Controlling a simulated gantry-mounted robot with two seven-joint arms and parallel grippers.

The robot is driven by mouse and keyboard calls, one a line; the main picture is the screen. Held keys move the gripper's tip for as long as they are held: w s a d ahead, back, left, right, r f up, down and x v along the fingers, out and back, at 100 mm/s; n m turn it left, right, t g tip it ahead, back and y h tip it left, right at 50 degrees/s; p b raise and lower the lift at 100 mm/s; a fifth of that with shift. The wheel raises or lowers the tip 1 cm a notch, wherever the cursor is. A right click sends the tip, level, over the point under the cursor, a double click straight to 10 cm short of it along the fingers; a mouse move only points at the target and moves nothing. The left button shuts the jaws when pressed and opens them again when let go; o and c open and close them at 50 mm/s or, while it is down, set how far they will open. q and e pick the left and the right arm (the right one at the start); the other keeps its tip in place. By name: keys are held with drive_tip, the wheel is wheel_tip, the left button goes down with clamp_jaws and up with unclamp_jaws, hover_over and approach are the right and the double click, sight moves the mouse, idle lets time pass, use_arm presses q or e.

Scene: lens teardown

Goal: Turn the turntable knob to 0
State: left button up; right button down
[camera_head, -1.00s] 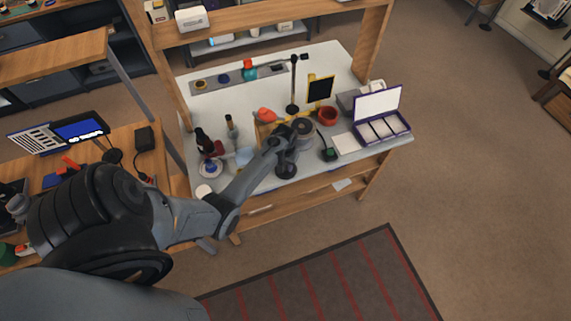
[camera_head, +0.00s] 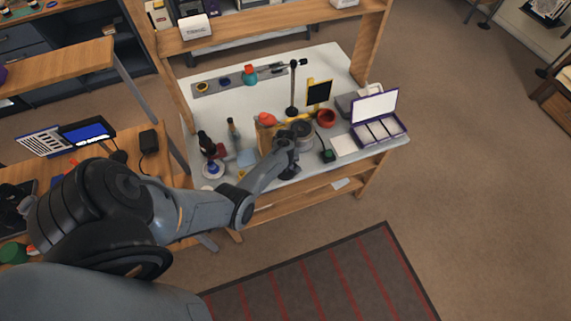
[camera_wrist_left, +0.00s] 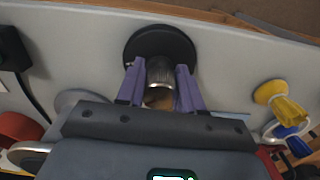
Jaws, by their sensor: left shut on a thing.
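The turntable knob (camera_wrist_left: 160,72) is a silver knurled cylinder in the left wrist view. It stands in front of a round black base (camera_wrist_left: 160,46). That base also shows in the head view (camera_head: 290,173), near the bench's front edge. My left gripper (camera_wrist_left: 159,78) has its two purple fingers on either side of the knob and is shut on it. In the head view my left gripper (camera_head: 288,148) is over the base, and its wrist hides the knob. No scale or 0 mark is readable. My right gripper is in neither view.
A small dark box (camera_head: 327,155) with a cable is right of the base. A purple compartment case (camera_head: 403,131) lies further right. A red bowl (camera_head: 326,118) and lamp stand (camera_head: 293,88) are behind. Bottles (camera_head: 207,145) stand to the left. Yellow and blue pieces (camera_wrist_left: 283,105) lie nearby.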

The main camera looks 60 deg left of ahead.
use_arm(q)
drive_tip(key=n, duration=0.4)
drive_tip(key=shift+w+d+n, duration=0.1)
drive_tip(key=shift+d+n, duration=0.05)
drive_tip(key=shift+n, duration=0.15)
drive_tip(key=n, duration=0.3)
drive_tip(key=shift+n, duration=0.9)
drive_tip(key=o, duration=1)
drive_tip(key=shift+w, duration=0.1)
drive_tip(key=shift+r, duration=0.5)
wheel_tip(320, 180, up, 10)
drive_tip(key=p, duration=0.3)
drive_tip(key=shift+f, duration=0.1)
